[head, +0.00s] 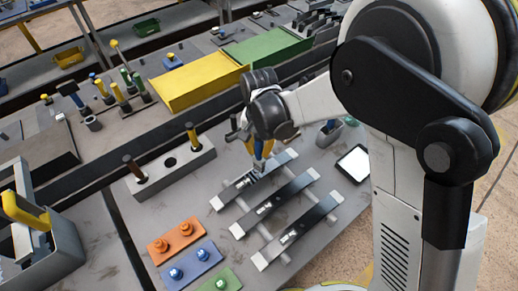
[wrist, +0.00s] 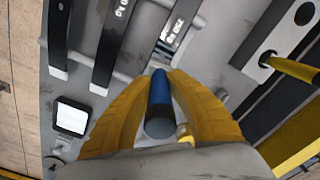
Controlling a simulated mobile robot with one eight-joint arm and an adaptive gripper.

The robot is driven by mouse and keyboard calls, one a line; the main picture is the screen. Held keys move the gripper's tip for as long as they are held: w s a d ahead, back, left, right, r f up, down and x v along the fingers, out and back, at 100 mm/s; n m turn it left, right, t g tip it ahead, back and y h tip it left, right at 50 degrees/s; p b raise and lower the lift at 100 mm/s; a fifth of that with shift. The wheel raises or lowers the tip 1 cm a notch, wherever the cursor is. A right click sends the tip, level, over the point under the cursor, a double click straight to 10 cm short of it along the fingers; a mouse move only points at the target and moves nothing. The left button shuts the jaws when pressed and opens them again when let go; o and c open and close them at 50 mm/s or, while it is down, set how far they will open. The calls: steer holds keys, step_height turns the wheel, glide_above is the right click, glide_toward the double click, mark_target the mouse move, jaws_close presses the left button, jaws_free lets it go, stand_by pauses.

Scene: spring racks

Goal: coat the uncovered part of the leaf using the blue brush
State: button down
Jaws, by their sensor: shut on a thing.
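Three long leaves lie side by side on the grey bench (head: 190,224), dark along the middle with pale ends. The farthest leaf (head: 232,192) is under my gripper; the middle leaf (head: 273,204) and the nearest leaf (head: 296,233) lie clear of it. My gripper (head: 258,156) has its yellow fingers shut on the blue brush (wrist: 160,100), whose handle points toward the wrist camera. The brush tip is down at the farthest leaf; I cannot tell whether it touches. In the wrist view the brush and fingers hide part of that leaf (wrist: 177,32), so its bare part is unclear.
A grey holder block (head: 170,170) with holes and two upright-handled tools stands left of the leaves. Orange (head: 174,243), blue (head: 190,266) and green (head: 220,281) plates lie in front. A white-faced tablet (head: 354,164) lies right. Yellow (head: 200,82) and green (head: 268,48) panels are behind.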

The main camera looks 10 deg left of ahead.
mark_target(259, 142)
steer(key=shift+f+b, duration=0.85)
steer(key=shift+f, duration=0.1)
steer(key=shift+w+d+b, duration=0.8)
steer(key=shift+w+d, duration=1.4)
steer(key=shift+w, duration=0.4)
steer(key=shift+s+a+b, duration=0.35)
steer(key=shift+s+a, duration=0.75)
steer(key=shift+s, duration=0.25)
steer(key=shift+s+a+b, duration=0.3)
steer(key=shift+s+a, duration=0.8)
steer(key=shift+s, duration=0.2)
steer(key=shift+r, duration=0.1)
steer(key=shift+r+p, duration=1.95)
steer(key=shift+r, duration=0.95)
